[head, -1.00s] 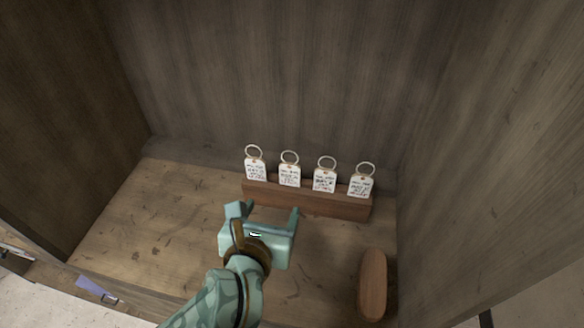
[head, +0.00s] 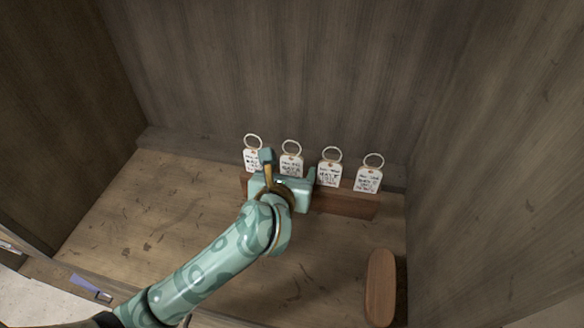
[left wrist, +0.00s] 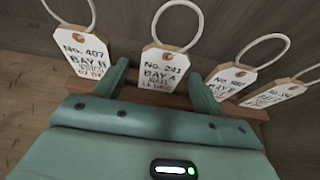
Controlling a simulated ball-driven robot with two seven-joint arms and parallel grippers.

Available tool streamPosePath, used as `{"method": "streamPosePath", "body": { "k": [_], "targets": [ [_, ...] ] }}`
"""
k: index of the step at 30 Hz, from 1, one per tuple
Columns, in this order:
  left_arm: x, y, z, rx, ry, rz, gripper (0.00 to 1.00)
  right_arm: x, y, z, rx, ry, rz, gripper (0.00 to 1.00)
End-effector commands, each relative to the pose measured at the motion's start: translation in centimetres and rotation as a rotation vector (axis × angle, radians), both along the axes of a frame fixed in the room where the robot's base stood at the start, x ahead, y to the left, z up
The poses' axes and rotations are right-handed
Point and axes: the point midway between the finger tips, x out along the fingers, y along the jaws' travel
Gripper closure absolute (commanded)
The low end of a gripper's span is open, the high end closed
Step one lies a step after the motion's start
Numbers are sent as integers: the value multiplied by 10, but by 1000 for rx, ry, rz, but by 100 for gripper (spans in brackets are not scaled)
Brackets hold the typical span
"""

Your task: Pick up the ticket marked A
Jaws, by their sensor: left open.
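Several white tickets with metal rings stand upright in a row in a wooden block (head: 350,205). The ticket marked A (left wrist: 163,68) reads "No. 241 BAY A" in the left wrist view; it is second from the left in the head view (head: 292,161). My left gripper (head: 289,166) is open at the block, one finger on each side of this ticket. The ticket stands between the fingers without being clamped, and its lower part is partly hidden by the gripper in the head view. My right gripper is not in view.
Two more tickets (head: 329,174) (head: 369,180) stand to the right. A wooden oblong piece (head: 380,288) lies at front right. Walls enclose the back and sides.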

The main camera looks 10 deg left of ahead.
Motion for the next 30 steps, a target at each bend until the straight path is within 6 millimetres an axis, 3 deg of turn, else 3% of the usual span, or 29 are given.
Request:
{"method": "streamPosePath", "body": {
  "k": [2,7,8,20,26,30],
  "targets": [
    [0,0,1,0,-1,0,31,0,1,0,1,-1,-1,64],
    [0,0,1,0,0,0,75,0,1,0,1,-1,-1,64],
    [0,0,1,0,0,0,78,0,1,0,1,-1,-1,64],
    [-1,0,8,0,-2,0,79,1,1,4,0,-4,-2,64],
    [-1,0,41,-3,-7,0,79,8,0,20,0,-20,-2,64],
    [-24,12,70,-1,-7,-1,79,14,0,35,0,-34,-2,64]
  ]
}}
